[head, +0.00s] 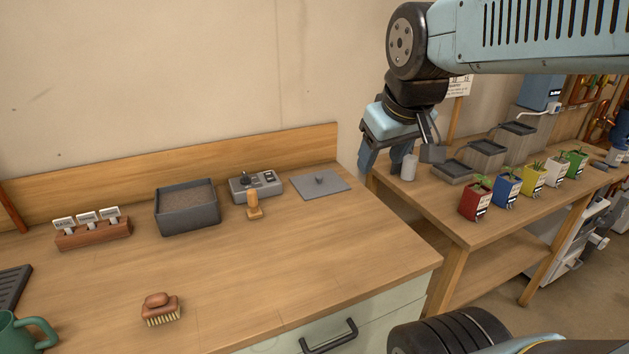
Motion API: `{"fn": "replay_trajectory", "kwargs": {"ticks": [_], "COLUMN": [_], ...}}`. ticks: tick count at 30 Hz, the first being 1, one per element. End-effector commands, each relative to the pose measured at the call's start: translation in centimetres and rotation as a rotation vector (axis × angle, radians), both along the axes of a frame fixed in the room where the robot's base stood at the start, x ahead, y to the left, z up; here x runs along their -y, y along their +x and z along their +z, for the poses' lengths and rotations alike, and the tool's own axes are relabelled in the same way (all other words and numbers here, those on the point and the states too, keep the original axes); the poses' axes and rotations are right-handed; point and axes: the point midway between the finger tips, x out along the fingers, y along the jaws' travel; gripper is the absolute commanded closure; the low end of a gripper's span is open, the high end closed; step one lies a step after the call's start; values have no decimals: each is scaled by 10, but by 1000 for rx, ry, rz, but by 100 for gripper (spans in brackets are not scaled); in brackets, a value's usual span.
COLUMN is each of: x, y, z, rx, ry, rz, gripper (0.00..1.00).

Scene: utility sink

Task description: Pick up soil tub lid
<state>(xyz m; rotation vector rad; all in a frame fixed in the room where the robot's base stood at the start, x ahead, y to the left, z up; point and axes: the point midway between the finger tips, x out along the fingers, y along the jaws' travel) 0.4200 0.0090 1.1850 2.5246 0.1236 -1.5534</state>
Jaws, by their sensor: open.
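The soil tub lid (320,184) is a flat grey square plate with a small knob in its middle. It lies flat on the wooden counter, near the right end of the backboard. The soil tub (187,219) is a dark grey open box filled with brown soil, standing further left on the counter. My gripper (382,162) hangs from my arm to the right of the lid, pointing down, apart from it. Its jaws are open, and I see nothing held between them.
A grey control box (256,184) and a small wooden-handled tool (254,205) sit just left of the lid. A label rack (93,236), brush (162,310) and green mug (22,334) stand further left. Colored plant pots (507,188) line the right bench. The counter's front middle is clear.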

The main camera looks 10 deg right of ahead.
Motion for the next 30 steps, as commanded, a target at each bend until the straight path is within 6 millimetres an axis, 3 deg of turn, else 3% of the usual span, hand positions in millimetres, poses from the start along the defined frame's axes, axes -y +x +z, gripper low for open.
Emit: {"fn": "replay_trajectory", "kwargs": {"ticks": [14,22,30], "x": [-2,-6,-11], "y": [131,209,285], "z": [5,-14,-50], "rx": [-125,-195,-259], "ry": [-369,-543,-688], "rz": [670,1074,1488], "gripper": [43,43,43]}}
